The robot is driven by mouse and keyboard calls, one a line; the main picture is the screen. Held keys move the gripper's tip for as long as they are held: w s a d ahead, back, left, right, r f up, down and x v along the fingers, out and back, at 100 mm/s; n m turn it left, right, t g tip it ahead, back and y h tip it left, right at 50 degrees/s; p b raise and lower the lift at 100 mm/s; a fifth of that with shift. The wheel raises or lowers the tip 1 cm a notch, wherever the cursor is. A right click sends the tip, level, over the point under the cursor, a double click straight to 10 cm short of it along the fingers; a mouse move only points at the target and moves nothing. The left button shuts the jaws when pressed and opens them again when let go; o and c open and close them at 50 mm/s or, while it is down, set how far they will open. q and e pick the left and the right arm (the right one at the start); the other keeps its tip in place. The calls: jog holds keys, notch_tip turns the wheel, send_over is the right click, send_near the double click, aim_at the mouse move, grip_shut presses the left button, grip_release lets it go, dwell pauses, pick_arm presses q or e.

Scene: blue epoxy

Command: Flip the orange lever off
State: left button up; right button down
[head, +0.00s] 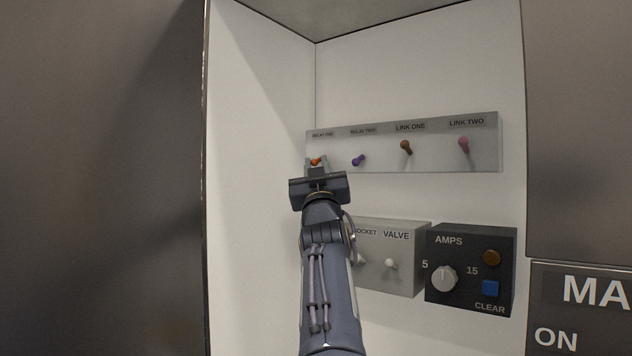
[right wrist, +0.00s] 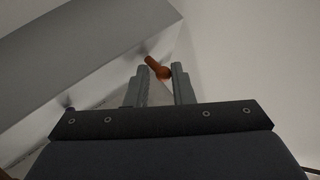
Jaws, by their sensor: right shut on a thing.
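The orange lever (head: 316,161) is at the left end of a grey strip panel (head: 430,160), under a label that seems to read RELAY ONE. My right gripper (head: 316,168) is at this lever and shut on it, its fingers partly hiding it. In the right wrist view the orange lever (right wrist: 157,67) shows at the tips of the two fingers (right wrist: 160,82), its knob between them. My left gripper is not in view.
On the same panel are a purple lever (head: 358,160), a brown lever (head: 406,147) and a pink lever (head: 464,145). Below are a grey switch box (head: 405,270), partly behind my arm, and a dark AMPS box (head: 470,240). A white cabinet side wall (head: 255,180) is close on the left.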

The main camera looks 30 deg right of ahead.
jog(key=shift+f+n+t+y+b, duration=0.1)
jog(key=shift+n+t+y+b, duration=0.25)
jog(key=shift+n+t, duration=0.2)
jog(key=c, duration=1.5)
grip_release()
jog(key=shift+c, duration=0.2)
notch_tip(320, 180, up, 4)
jog(key=shift+d+f+p, duration=0.1)
jog(key=shift+f+p, duration=0.05)
jog(key=shift+p, duration=0.65)
jog(key=s+a+r+b, duration=0.2)
jog(key=s+a+r, duration=0.5)
jog(key=s+r, duration=0.2)
jog(key=s, duration=0.2)
jog(key=shift+s+a+r, duration=0.2)
jog(key=shift+s+a, duration=0.1)
jog(key=shift+s, duration=0.1)
